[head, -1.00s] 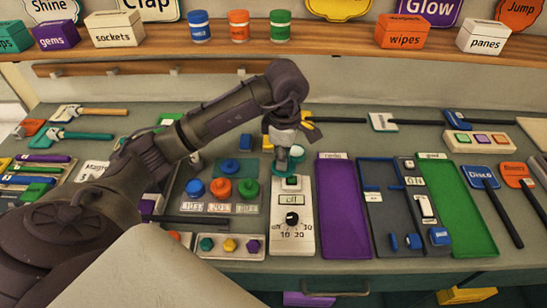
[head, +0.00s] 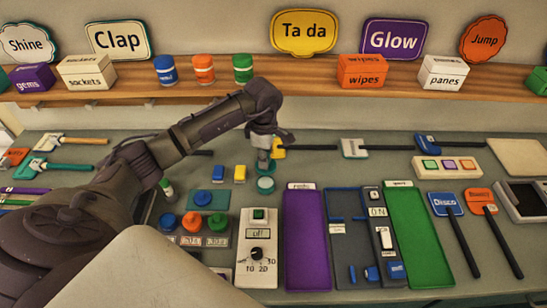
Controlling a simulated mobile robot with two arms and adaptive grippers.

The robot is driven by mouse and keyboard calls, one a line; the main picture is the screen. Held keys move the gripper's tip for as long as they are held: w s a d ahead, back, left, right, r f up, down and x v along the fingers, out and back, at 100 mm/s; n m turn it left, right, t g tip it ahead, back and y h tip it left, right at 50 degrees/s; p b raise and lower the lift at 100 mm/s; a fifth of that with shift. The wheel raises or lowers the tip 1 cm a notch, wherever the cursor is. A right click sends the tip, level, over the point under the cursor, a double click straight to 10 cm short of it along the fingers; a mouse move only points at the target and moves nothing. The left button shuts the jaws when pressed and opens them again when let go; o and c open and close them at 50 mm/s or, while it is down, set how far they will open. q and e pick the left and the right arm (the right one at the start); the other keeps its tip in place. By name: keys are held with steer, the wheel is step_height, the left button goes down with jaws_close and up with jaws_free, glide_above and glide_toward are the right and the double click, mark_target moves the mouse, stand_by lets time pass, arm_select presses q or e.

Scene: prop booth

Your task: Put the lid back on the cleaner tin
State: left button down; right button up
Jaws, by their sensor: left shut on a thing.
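My left gripper (head: 264,153) reaches in over the middle of the table, pointing down. It is shut on a small teal piece, which looks like the lid (head: 264,164); the fingers partly hide it. A round teal tin (head: 265,185), apparently the cleaner tin, stands on the table just below and in front of the held piece in the picture. The two look close together; I cannot tell whether they touch. My right gripper is not in view.
A white switch box with a dial (head: 257,262) stands in front of the tin. A purple mat (head: 306,240) and green mat (head: 418,240) lie to the right. Blue and yellow blocks (head: 240,173) stand left of the tin. Dark-handled tools (head: 305,147) lie behind.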

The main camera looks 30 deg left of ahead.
arm_select(q)
steer(key=shift+s+f+b, duration=0.25)
steer(key=shift+f+b, duration=0.25)
steer(key=shift+f, duration=0.7)
step_height(320, 180, down, 3)
steer(key=shift+w+r+b, duration=0.1)
steer(key=shift+r+b, duration=0.05)
steer(key=shift+b, duration=0.9)
steer(key=shift+f+b, duration=0.5)
steer(key=shift+f, duration=0.15)
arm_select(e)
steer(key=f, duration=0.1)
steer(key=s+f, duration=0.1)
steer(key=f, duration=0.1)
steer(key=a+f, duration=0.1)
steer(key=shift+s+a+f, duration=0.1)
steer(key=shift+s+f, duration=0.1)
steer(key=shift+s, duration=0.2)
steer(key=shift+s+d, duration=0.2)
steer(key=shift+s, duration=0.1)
arm_select(q)
steer(key=shift+b, duration=0.45)
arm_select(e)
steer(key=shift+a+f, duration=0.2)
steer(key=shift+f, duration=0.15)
